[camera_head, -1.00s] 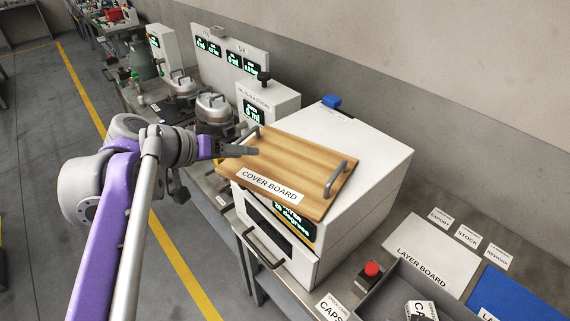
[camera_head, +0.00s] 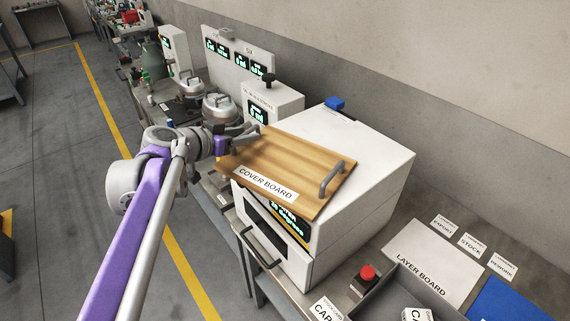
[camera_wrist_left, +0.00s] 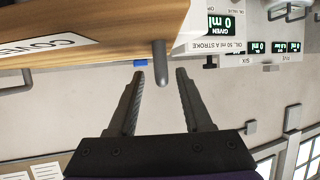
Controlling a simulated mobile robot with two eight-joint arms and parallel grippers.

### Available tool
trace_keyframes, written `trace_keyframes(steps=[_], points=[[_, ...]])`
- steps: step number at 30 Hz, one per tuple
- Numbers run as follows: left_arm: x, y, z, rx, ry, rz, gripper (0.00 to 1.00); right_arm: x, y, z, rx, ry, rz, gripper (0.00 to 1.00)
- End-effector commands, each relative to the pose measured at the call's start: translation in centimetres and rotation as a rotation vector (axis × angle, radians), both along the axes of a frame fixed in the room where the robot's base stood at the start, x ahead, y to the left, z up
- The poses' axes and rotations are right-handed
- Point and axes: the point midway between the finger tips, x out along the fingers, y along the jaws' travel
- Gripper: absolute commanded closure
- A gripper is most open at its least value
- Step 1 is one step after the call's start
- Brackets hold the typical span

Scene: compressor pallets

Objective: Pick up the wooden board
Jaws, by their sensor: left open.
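The wooden board (camera_head: 285,160), labelled "COVER BOARD", lies flat on top of a white oven box (camera_head: 372,160). A grey handle (camera_head: 332,179) stands at its right end. My left gripper (camera_head: 252,131) is at the board's far left end, open and empty. In the left wrist view the board (camera_wrist_left: 90,40) fills the upper left. A grey handle (camera_wrist_left: 160,62) of the board projects there, just beyond and between the two open fingertips (camera_wrist_left: 160,74). In the head view this handle is mostly hidden by my gripper. My right gripper is not in view.
The oven's front handle (camera_head: 262,248) sticks out below the board. A red button (camera_head: 367,272), a grey bin (camera_head: 400,283) and a layer board (camera_head: 432,262) are at the right. Metal pots (camera_head: 219,108) and display panels (camera_head: 240,62) stand behind my gripper.

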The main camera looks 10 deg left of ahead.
Motion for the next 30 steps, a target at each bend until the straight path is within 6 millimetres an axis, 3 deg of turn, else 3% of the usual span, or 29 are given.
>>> trace_keyframes(steps=[7, 17, 25, 30], points=[[3.3, -0.9, -1.5, 0.0, 0.001, -0.004, 0.5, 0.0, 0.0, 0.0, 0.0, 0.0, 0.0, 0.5], [4.0, -1.1, -1.8, 0.0, 0.0, -0.001, 0.5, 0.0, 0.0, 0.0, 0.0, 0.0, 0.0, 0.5], [3.9, -1.1, -1.8, 0.0, 0.0, -0.001, 0.97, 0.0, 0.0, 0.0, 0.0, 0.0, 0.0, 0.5], [3.9, -1.1, -1.8, 0.0, 0.0, -0.001, 1.0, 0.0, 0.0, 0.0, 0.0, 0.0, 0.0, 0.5]])
